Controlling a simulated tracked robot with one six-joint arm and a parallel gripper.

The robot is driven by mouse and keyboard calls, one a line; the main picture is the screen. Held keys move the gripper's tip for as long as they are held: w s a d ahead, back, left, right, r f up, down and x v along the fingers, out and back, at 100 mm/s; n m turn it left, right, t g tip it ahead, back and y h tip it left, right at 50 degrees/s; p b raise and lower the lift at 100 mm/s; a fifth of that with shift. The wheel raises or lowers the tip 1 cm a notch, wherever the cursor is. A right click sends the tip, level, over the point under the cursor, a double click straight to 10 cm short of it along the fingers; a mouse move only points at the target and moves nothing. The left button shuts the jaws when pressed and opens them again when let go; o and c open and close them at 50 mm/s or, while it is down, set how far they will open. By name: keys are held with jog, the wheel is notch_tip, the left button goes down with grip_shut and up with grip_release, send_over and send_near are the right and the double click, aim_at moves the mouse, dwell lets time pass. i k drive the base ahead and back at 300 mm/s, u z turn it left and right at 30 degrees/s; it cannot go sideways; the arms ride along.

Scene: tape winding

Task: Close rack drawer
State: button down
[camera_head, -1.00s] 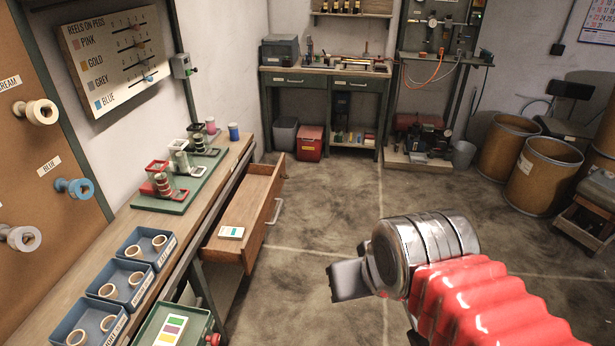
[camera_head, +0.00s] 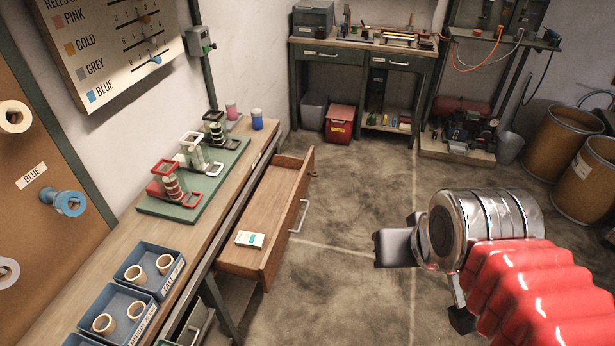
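The wooden rack drawer (camera_head: 268,208) is pulled out from under the long bench on the left, its front facing right with a metal bar handle (camera_head: 299,217). A small white and teal box (camera_head: 250,240) lies inside it near the close end. My gripper (camera_head: 425,275) is at the right, to the right of the drawer and apart from the handle. Two dark fingers show, one toward the left and one lower down, with a gap between them; nothing is seen held. My red-sleeved arm hides part of the floor.
The bench (camera_head: 190,235) carries a green board (camera_head: 197,190) with winding stands, spools and blue bins (camera_head: 150,270). Floor (camera_head: 345,200) between drawer and gripper is clear. A back workbench (camera_head: 365,48), a red bin (camera_head: 340,122) and brown drums (camera_head: 560,140) stand farther off.

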aim_at(272, 209)
jog(key=u, duration=0.3)
jog(key=i, duration=0.7)
jog(key=u, duration=0.65)
jog(key=i, duration=0.35)
jog(key=u, duration=0.25)
